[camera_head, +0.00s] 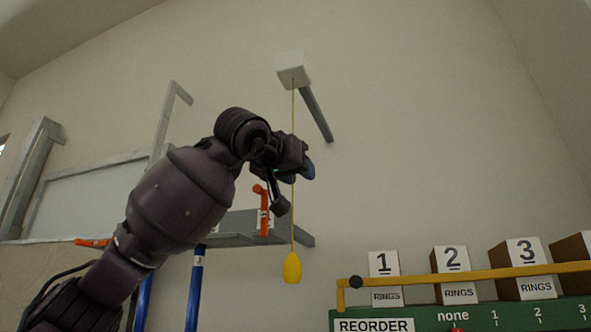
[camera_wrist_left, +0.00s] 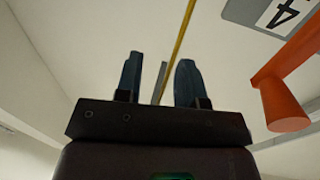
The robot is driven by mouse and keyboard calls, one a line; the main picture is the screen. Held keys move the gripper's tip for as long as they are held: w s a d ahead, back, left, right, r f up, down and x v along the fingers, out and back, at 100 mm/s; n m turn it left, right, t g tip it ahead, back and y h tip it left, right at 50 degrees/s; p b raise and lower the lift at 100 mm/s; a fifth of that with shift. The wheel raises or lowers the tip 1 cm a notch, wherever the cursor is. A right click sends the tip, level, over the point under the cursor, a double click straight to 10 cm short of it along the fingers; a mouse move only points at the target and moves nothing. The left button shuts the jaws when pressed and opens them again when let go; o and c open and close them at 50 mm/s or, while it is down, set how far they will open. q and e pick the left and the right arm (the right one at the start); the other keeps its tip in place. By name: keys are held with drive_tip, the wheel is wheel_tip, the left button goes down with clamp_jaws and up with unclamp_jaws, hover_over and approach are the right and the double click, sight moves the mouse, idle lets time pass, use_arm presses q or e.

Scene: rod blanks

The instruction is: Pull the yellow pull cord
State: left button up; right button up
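The yellow pull cord (camera_head: 293,112) hangs from a white box (camera_head: 293,68) high on the wall and ends in a yellow knob (camera_head: 292,268). My left gripper (camera_head: 299,174) is up at the cord's mid-height, well above the knob, and overlaps part of the cord. In the left wrist view the two dark blue fingers (camera_wrist_left: 158,75) stand apart. There the cord (camera_wrist_left: 183,36) runs down toward the gap between them, near the right finger. I cannot tell whether it lies between the fingers or beyond them. My right gripper is not in view.
An orange peg (camera_head: 263,210) stands by a grey shelf (camera_head: 235,230) behind my left arm; an orange part (camera_wrist_left: 285,90) shows close right in the wrist view. Numbered ring boxes (camera_head: 455,274), a yellow rail (camera_head: 470,275) and a green reorder board (camera_head: 430,320) are at lower right.

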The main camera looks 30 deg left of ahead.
use_arm(q)
drive_tip(key=shift+c, duration=0.5)
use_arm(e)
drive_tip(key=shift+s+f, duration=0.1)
use_arm(q)
clamp_jaws()
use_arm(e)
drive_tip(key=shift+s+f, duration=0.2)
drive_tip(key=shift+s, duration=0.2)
use_arm(q)
drive_tip(key=shift+f, duration=0.15)
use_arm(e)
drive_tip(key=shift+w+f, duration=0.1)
use_arm(q)
drive_tip(key=shift+f+b, duration=0.3)
drive_tip(key=shift+f, duration=0.55)
unclamp_jaws()
drive_tip(key=shift+r, duration=0.1)
drive_tip(key=shift+o, duration=0.4)
drive_tip(key=shift+s, duration=0.1)
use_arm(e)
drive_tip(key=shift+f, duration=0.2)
